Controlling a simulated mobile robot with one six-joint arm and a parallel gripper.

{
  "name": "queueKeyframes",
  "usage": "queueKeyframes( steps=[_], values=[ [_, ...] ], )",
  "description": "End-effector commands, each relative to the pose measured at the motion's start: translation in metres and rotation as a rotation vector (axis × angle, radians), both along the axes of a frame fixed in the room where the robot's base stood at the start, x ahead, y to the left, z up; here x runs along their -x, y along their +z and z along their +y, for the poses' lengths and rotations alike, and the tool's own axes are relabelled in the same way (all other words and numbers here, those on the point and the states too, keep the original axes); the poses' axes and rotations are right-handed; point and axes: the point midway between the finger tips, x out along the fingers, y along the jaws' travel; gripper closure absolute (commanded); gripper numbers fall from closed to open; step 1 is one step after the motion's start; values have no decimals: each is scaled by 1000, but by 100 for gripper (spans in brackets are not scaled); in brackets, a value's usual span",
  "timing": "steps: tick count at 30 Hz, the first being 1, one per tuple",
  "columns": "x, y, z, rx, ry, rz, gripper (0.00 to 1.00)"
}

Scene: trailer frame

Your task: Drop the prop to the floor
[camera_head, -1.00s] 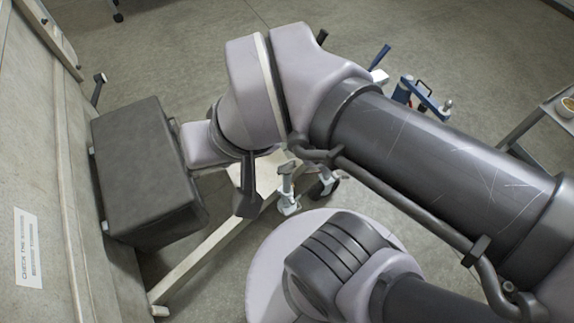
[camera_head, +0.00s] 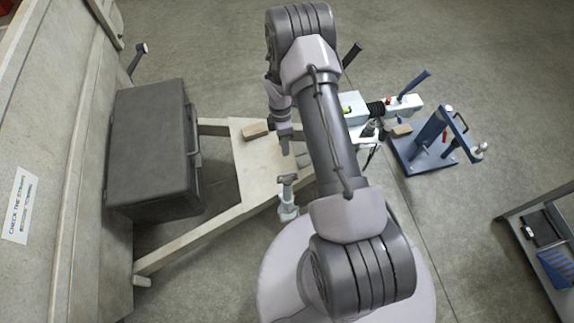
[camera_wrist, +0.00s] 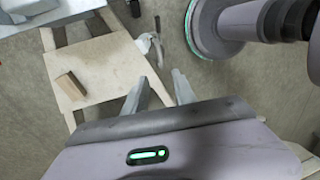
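A pale post (camera_head: 288,205) with a grey T-shaped top, which looks like the prop, stands beside the slanting beam of the trailer frame (camera_head: 195,245) in the head view. Its lower end is hidden by my round base. In the wrist view a pale fitting (camera_wrist: 147,43), perhaps the same prop, lies beyond the fingertips at the board's edge. My gripper (camera_head: 286,145) points down over the frame's board, a little above the prop in the picture and apart from it. In the wrist view its two fingers (camera_wrist: 160,82) are spread with nothing between them.
A wooden block (camera_head: 256,130) lies on the pale board (camera_head: 262,175). A dark box (camera_head: 150,145) stands at left by the wall. The coupling (camera_head: 400,104) and a blue stand (camera_head: 425,145) are at right, with a trolley (camera_head: 540,240) lower right. Floor between is clear.

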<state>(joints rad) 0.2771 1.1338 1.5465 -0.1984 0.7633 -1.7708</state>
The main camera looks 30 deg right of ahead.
Motion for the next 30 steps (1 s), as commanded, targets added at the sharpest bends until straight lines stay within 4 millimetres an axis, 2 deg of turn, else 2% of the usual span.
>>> queueKeyframes(
  steps=[1, 6, 12, 18, 26, 30],
  values=[
    [4, -20, 1, -1, 0, 3, 68],
    [14, -72, 4, -1, -2, 4, 68],
    [23, -118, 7, 1, -3, 1, 68],
    [26, -135, 8, 2, -3, 0, 68],
    [26, -136, 8, 2, -4, 0, 68],
    [26, -135, 8, 2, -4, 0, 91]
  ],
)
